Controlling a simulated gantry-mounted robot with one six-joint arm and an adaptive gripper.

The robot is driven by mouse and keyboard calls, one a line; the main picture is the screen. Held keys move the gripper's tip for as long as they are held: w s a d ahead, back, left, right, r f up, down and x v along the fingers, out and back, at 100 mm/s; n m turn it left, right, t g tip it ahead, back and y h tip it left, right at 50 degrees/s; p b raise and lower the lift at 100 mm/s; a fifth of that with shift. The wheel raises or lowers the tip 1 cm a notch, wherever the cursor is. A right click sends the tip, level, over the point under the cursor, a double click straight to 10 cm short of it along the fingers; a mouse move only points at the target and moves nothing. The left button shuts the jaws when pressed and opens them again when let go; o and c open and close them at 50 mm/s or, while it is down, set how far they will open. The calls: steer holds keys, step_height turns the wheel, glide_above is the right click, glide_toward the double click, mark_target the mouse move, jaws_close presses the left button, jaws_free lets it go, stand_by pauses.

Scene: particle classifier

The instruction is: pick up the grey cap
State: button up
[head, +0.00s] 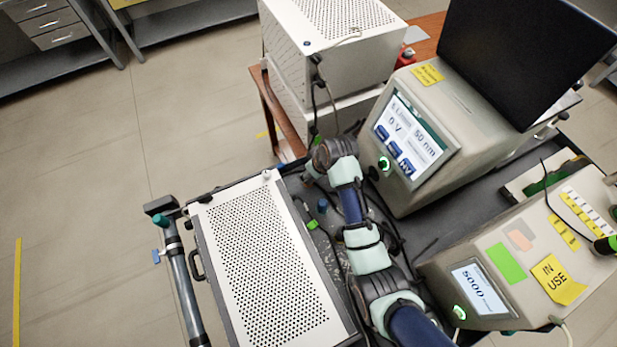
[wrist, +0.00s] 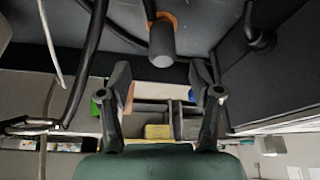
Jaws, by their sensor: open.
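A grey cap (wrist: 162,45), a short cylinder with an orange ring at its base, shows at the top middle of the wrist view. It lies ahead of my gripper (wrist: 160,78), between the lines of the two fingers and apart from them. The fingers are spread and nothing is between them. In the head view my arm reaches up the middle between the machines; my fingers are hidden there and I cannot make out the grey cap.
Black hoses and a pale cable (wrist: 50,45) hang at the left of the wrist view. A dark box wall (wrist: 265,70) stands close on the right. In the head view, a perforated white box (head: 260,260) and a touchscreen machine (head: 460,110) flank my arm.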

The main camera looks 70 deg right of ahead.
steer(key=x, duration=0.3)
steer(key=shift+w+a+f+b, duration=0.1)
steer(key=shift+a+f+b, duration=0.05)
steer(key=shift+f+b, duration=0.25)
steer(key=c, duration=1.1)
step_height(320, 180, up, 20)
steer(key=p, duration=0.4)
